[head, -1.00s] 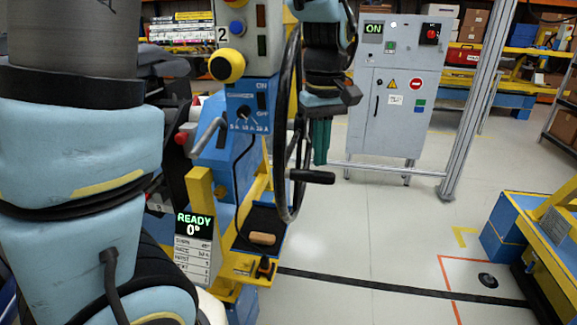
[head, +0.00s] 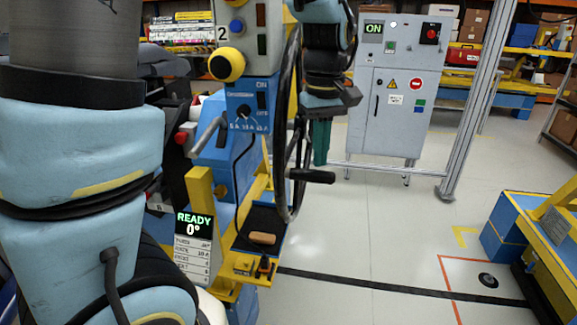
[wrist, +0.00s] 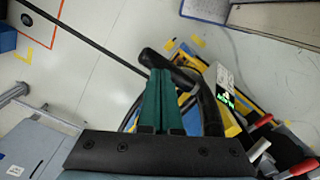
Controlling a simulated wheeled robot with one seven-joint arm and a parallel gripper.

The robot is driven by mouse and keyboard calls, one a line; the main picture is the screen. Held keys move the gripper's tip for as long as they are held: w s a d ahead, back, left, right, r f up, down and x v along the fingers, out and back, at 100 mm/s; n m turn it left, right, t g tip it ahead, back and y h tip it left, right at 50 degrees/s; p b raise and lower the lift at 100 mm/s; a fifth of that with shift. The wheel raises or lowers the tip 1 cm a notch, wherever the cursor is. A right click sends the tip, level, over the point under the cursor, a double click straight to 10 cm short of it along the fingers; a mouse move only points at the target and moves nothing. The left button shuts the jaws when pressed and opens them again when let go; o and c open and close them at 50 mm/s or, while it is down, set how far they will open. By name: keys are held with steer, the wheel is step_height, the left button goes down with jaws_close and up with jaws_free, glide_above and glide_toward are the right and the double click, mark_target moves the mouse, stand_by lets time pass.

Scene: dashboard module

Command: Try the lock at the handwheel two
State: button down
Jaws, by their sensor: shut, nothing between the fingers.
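Handwheel two is a black wheel (head: 281,185) seen nearly edge-on, on a blue and yellow stand whose box is marked 2. Its dark crank handle (head: 311,176) sticks out to the right, low on the rim. A display (head: 194,224) on the stand reads READY and 0°. My gripper (head: 320,163) points down, with teal fingers, right of the wheel and just above the handle. In the wrist view the shut fingers (wrist: 158,74) end by the handle (wrist: 168,66), and the rim (wrist: 208,105) runs on the right. I cannot tell whether they touch.
The stand has a yellow knob (head: 227,66), a rotary switch and a grey lever (head: 208,136). A grey cabinet (head: 398,100) showing ON stands behind, beside a metal post. Open floor lies to the right, up to a blue and yellow unit (head: 535,235).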

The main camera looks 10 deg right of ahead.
steer(key=shift+f+b, duration=0.35)
steer(key=shift+f, duration=0.45)
stand_by(0.4)
steer(key=shift+r, duration=0.1)
step_height(320, 180, up, 8)
steer(key=p, duration=0.7)
stand_by(0.4)
